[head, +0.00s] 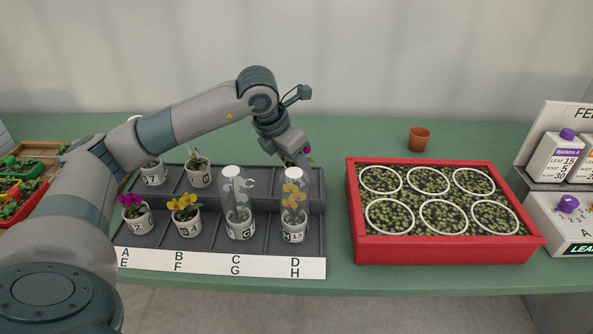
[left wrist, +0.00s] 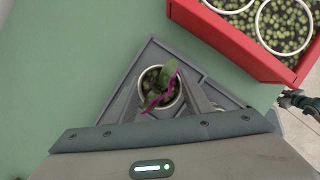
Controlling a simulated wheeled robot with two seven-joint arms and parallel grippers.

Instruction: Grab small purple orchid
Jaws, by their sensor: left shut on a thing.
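My left gripper (head: 303,160) is over the back right compartment of the dark grey tray (head: 130,260). A purple bloom (head: 308,150) shows just beside its tip. In the left wrist view, the small purple orchid (left wrist: 171,88) has green leaves and a magenta flower in a white-rimmed pot (left wrist: 146,78). The pot sits between the fingers of my left gripper (left wrist: 163,104), which is shut on it. The head view hides the pot behind the gripper. I cannot tell whether it touches the tray. My right gripper cannot be made out.
Another purple-flowered pot (head: 138,220), a yellow one (head: 186,218) and two plants under clear covers (head: 231,185) stand in the front row. White-flowered pots (head: 199,175) stand behind. A red crate (head: 440,250) is on the right, with a terracotta pot (head: 419,139) behind it.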

